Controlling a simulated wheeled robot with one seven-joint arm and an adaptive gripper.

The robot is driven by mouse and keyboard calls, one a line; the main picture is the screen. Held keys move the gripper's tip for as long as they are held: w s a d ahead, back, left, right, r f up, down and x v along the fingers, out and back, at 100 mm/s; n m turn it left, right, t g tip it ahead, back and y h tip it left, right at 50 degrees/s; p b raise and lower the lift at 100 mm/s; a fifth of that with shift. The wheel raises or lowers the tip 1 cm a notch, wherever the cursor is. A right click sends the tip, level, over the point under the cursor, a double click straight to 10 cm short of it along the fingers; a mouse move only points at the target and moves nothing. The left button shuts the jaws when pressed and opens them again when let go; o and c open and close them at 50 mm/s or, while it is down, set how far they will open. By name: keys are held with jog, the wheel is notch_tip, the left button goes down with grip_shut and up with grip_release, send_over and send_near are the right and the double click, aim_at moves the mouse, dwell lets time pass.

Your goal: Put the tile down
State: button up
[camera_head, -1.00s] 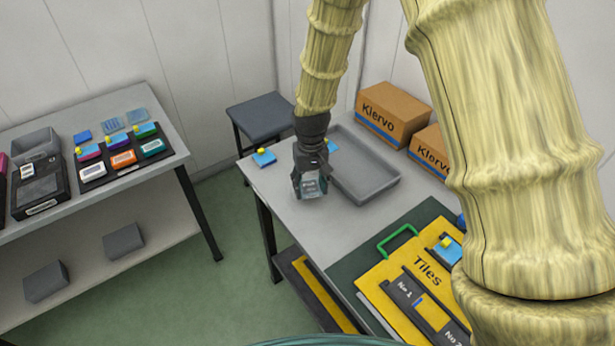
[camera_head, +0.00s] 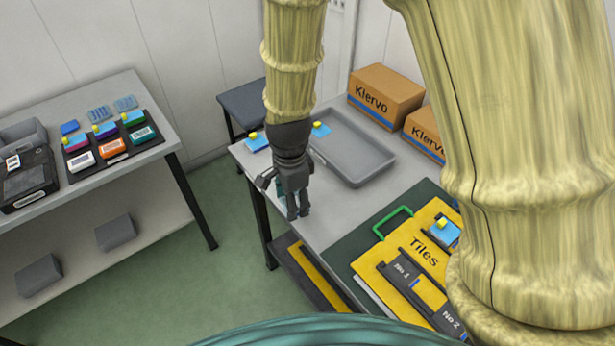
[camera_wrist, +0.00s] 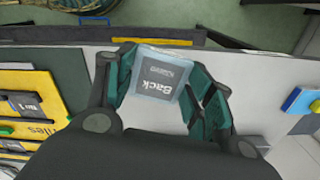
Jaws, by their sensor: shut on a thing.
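My gripper (camera_head: 291,209) is over the left front part of the grey table (camera_head: 330,225). In the wrist view my gripper (camera_wrist: 158,85) is shut on a tile (camera_wrist: 157,73), a small dark square with a clear pale rim and the word "Back" on it. The tile lies between the teal finger pads. In the head view my gripper's fingers mostly hide the tile. I cannot tell how far it is above the table.
A grey tray (camera_head: 357,178) stands behind my gripper. A yellow "Tiles" board (camera_head: 390,262) lies at right. Cardboard boxes (camera_head: 385,92) stand behind.

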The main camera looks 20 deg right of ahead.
jog(key=shift+s+r+m, duration=0.1)
jog(key=shift+s+m, duration=0.45)
jog(key=shift+m, duration=0.15)
jog(key=w+d+p, duration=0.1)
jog(key=w+d, duration=0.1)
jog(key=w, duration=0.2)
jog(key=w+d+f+p, duration=0.1)
jog(key=w+d, duration=0.2)
jog(key=w, duration=0.2)
jog(key=w+d+p, duration=0.2)
jog(key=w, duration=0.2)
jog(key=shift+w+d+f, duration=0.2)
jog(key=shift+w+f, duration=0.05)
jog(key=shift+w, duration=0.2)
jog(key=shift+f+p, duration=0.8)
jog(key=shift+f, duration=0.95)
jog(key=shift+f, duration=0.15)
jog(key=o, duration=1.1)
